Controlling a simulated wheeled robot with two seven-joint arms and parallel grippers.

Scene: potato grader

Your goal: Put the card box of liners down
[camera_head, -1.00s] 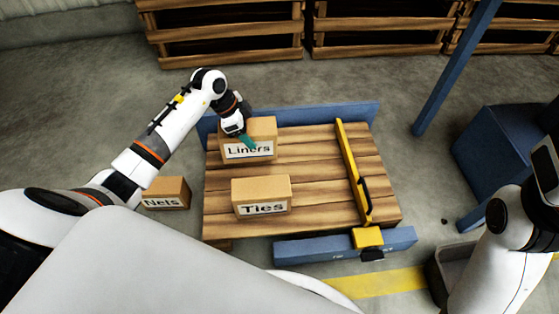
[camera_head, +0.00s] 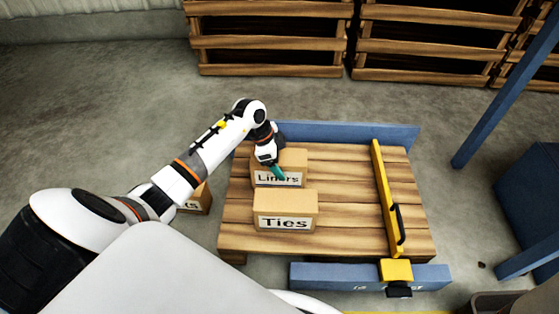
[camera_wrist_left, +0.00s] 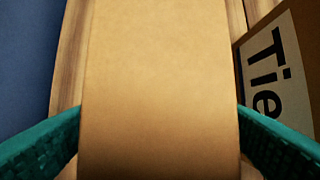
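The card box of liners (camera_head: 292,158), labelled "Liners", is upright on or just above the left back part of the wooden pallet (camera_head: 345,190); I cannot tell if its base touches. My left gripper (camera_head: 277,172) points down over it. In the left wrist view the box's plain top (camera_wrist_left: 160,80) fills the space between the two teal fingers, which lie against its sides. My right gripper is out of view.
A blue rail (camera_head: 350,134) runs along the pallet's back. A yellow bar (camera_head: 385,195) crosses its right side. The pallet is bare between the boxes and this bar. A "Nets" box (camera_head: 201,199) sits on the floor at left, partly behind my arm. Wooden crates (camera_head: 265,43) stand at the back.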

